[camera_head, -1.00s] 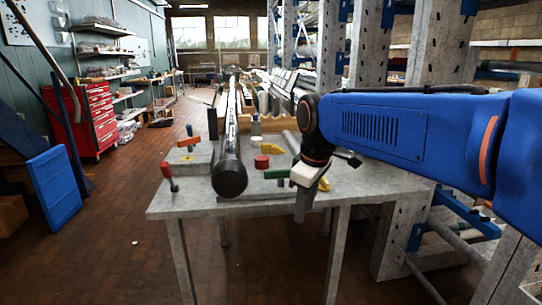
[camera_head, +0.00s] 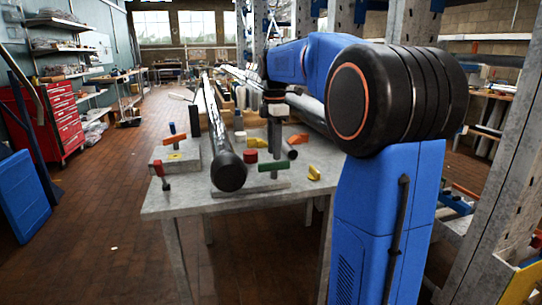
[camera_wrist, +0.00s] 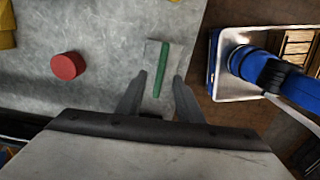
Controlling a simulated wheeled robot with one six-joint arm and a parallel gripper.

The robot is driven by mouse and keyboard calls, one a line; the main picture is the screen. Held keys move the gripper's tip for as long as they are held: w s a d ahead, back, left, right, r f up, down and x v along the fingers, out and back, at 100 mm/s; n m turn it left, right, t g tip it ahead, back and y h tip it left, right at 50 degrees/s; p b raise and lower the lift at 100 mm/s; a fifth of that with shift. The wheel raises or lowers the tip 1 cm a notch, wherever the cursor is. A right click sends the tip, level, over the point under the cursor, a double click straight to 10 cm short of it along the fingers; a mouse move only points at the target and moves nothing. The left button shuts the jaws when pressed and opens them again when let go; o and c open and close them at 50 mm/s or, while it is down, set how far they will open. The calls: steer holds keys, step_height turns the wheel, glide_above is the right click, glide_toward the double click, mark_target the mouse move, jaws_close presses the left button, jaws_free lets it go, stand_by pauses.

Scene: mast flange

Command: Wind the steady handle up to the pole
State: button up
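A long dark pole (camera_head: 222,140) lies lengthwise over the grey table, its black end cap (camera_head: 229,172) toward me. A green bar handle (camera_head: 276,165) stands at the table's front, right of the pole's end. In the wrist view the green handle (camera_wrist: 160,70) lies over a small grey block. My gripper (camera_wrist: 157,82) is open, with one finger on each side of the handle's line. No contact shows, and the height gap is hard to tell. In the head view my gripper (camera_head: 275,140) points down above the green handle. Which handle is the steady handle is not marked.
A red round knob (camera_head: 250,156) sits between pole and green handle. A red-handled clamp (camera_head: 161,174) and an orange bar handle (camera_head: 174,139) stand left of the pole. A yellow piece (camera_head: 314,173) lies at right. Racks stand close on the right; the brick floor (camera_head: 110,210) at left is open.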

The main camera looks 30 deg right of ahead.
mark_target(274, 164)
steer(key=shift+f, duration=3.35)
steer(key=shift+c, duration=0.2)
steer(key=shift+r, duration=0.1)
jaws_close()
